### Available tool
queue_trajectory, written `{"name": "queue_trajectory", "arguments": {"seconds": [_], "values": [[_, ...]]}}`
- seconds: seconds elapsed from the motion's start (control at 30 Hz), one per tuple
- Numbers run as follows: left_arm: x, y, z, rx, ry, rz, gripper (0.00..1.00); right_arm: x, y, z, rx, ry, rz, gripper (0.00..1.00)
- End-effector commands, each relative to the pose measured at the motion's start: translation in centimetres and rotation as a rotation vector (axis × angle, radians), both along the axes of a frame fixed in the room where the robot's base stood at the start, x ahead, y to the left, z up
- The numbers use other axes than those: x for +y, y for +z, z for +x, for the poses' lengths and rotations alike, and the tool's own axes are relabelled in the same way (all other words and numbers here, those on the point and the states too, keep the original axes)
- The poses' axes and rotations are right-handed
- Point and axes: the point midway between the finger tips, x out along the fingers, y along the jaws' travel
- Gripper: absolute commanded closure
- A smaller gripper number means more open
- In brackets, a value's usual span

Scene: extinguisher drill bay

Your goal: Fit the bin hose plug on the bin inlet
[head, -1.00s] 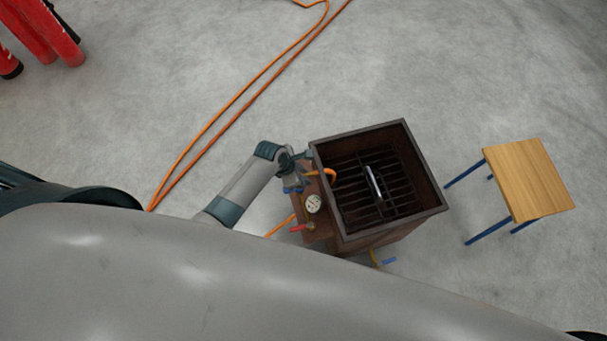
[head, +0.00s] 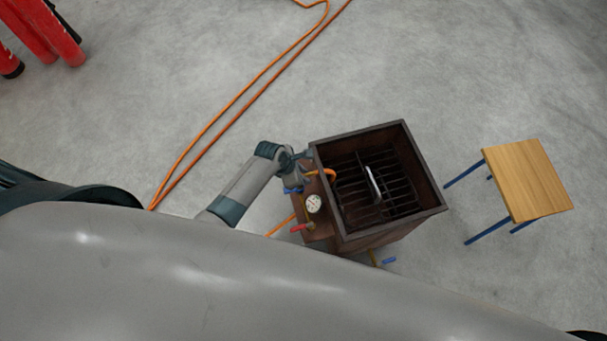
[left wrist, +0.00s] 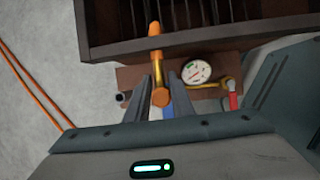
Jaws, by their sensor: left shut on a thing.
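My left gripper (head: 305,172) is at the near left side of the dark steel bin (head: 427,180), over the small brown shelf on its side. In the left wrist view its two grey fingers (left wrist: 164,92) are shut on an orange-brown round piece, which looks like the bin hose plug (left wrist: 160,97). Just beyond it a brass pipe (left wrist: 157,72) rises to an orange elbow (left wrist: 154,29) at the bin wall. The plug and the pipe overlap in this view, so I cannot tell whether they touch. The fingertips hide the bin inlet. My right gripper is out of view.
A round gauge (head: 313,204) and a red-handled valve (head: 301,228) sit on the shelf close to my gripper. Orange hose (head: 222,118) runs over the floor at left. A wooden-topped stool (head: 528,180) stands right of the bin; red extinguishers (head: 66,45) stand far left.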

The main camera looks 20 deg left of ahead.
Motion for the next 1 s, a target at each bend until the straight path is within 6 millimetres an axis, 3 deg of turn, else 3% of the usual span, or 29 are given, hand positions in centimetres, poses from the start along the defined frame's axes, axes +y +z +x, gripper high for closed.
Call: {"name": "queue_trajectory", "arguments": {"seconds": [1.0], "values": [[0.0,-1.9,0.0,0.006,0.000,-0.005,1.00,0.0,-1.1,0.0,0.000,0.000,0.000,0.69]]}}
